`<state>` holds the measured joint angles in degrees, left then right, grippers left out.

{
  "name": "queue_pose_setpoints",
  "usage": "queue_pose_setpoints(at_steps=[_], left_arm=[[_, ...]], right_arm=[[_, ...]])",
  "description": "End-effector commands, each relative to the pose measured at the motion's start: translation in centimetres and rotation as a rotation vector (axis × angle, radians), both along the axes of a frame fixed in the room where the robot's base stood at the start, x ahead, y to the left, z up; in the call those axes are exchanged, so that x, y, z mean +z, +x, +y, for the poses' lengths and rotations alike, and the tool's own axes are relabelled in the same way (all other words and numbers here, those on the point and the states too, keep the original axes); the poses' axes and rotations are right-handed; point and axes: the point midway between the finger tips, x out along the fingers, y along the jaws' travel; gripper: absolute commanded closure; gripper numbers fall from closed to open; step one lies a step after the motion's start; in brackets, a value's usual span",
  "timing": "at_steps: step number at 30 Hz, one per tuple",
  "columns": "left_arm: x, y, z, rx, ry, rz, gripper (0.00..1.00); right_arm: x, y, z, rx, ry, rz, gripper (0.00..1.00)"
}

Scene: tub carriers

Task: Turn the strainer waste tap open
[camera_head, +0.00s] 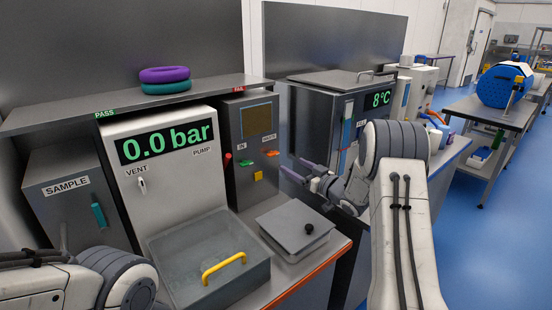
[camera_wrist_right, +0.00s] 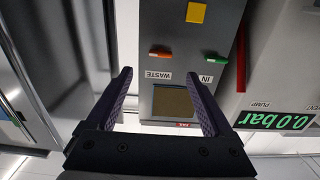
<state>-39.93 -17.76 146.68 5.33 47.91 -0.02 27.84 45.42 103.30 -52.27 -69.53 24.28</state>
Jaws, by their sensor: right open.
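The strainer is a grey upright box (camera_head: 233,120) with a dark mesh window, standing right of the pressure unit. Its waste tap (camera_head: 271,153) has an orange handle lying about crosswise under the WASTE label; it also shows in the right wrist view (camera_wrist_right: 160,53). The green-handled IN tap (camera_head: 246,162) is to its left in the head view. My right gripper (camera_head: 295,169) is open and empty, a little right of and below the waste tap. In the right wrist view the tap lies beyond the gap between the fingers (camera_wrist_right: 160,78), apart from them. My left gripper is out of view.
The 8°C chiller (camera_head: 315,115) stands close on the right. Below are a lidded steel box (camera_head: 290,215) and a clear tub (camera_head: 180,262) with a yellow handle. A shelf (camera_head: 50,120) runs above.

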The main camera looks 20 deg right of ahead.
Motion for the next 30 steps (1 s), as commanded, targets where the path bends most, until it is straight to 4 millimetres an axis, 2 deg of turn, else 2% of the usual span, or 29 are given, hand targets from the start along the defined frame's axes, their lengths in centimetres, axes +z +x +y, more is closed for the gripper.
queue_pose_setpoints(at_steps=[15, 21, 29, 30], left_arm=[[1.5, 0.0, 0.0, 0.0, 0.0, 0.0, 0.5], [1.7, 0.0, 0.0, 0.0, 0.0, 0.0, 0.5], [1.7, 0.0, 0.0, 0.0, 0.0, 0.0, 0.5], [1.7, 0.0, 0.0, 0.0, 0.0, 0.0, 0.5]], right_arm=[[0.2, 8.1, 3.1, 0.002, 0.0, -0.002, 0.14], [0.1, 9.3, 3.5, 0.0, 0.001, -0.002, 0.14], [0.1, 9.4, 3.5, 0.0, 0.0, -0.001, 0.14], [0.1, 9.4, 3.5, 0.0, 0.0, -0.001, 0.22]])
